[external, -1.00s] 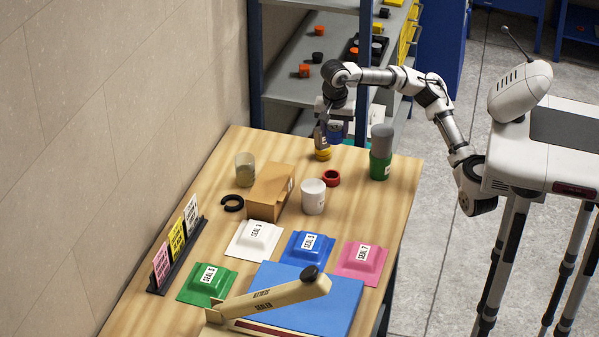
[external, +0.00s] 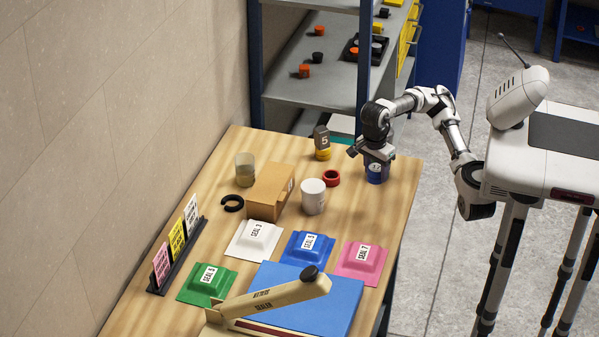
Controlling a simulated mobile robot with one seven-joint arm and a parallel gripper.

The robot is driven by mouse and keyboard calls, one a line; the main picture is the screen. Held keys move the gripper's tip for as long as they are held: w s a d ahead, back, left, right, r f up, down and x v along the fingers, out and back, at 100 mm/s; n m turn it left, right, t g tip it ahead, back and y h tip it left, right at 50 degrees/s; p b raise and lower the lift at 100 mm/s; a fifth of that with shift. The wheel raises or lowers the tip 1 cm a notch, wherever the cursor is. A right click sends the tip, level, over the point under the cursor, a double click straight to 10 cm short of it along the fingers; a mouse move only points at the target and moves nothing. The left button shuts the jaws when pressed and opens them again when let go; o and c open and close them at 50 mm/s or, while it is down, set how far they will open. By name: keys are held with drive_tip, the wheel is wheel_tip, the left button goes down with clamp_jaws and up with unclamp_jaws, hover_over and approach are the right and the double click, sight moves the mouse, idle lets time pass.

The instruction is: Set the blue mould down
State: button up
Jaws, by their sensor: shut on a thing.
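The blue mould (external: 376,174) is a small blue cylinder with a pale label, upright at the far right of the table. My gripper (external: 374,154) is above it, pointing down and shut on its upper part. The mould's base appears at or very near the table top; I cannot tell whether it touches.
A yellow piece with a grey block marked 5 (external: 322,143) stands to the left. A red ring (external: 331,178), white cup (external: 313,197), cardboard box (external: 270,191) and glass jar (external: 245,167) are nearby. Coloured seal packs and a sealer (external: 275,299) lie in front.

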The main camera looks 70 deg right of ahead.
sight(374, 210)
wheel_tip(374, 210, down, 12)
drive_tip(key=shift+f+p, duration=0.1)
drive_tip(key=shift+p, duration=0.2)
drive_tip(key=shift+f, duration=0.15)
drive_tip(key=o, duration=1.1)
drive_tip(key=shift+r, duration=0.3)
drive_tip(key=r, duration=0.4)
drive_tip(key=a+r, duration=0.1)
drive_tip(key=r, duration=0.3)
drive_tip(key=r+b, duration=0.1)
drive_tip(key=r, duration=0.2)
drive_tip(key=shift+w+a+r, duration=0.2)
drive_tip(key=shift+w+r, duration=0.05)
drive_tip(key=shift+r, duration=0.15)
